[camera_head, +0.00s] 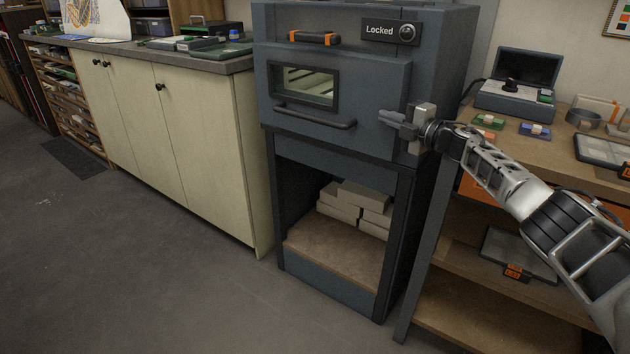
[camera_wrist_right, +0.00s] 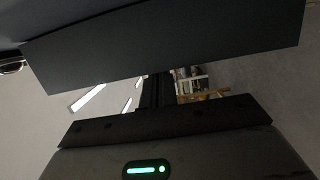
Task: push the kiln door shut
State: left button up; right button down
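The dark blue-grey kiln (camera_head: 440,60) stands in the middle of the head view. Its door (camera_head: 370,85) has a small window (camera_head: 304,85) and a dark bar handle (camera_head: 314,117). The door looks closed or nearly so; I cannot tell whether a small gap is left. A sign above it reads "Locked" beside a round knob (camera_head: 406,33). My right gripper (camera_head: 388,117) is at the door's right side, fingers pointing left, together and empty. I cannot tell whether they touch the door. The right wrist view shows a dark panel (camera_wrist_right: 170,45) close ahead. My left gripper is out of view.
Pale bricks (camera_head: 355,205) lie on the open shelf under the kiln. A cream cabinet (camera_head: 205,130) stands at left. The floor in front is clear.

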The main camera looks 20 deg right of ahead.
jog(key=shift+d+r, duration=0.25)
jog(key=shift+d, duration=0.05)
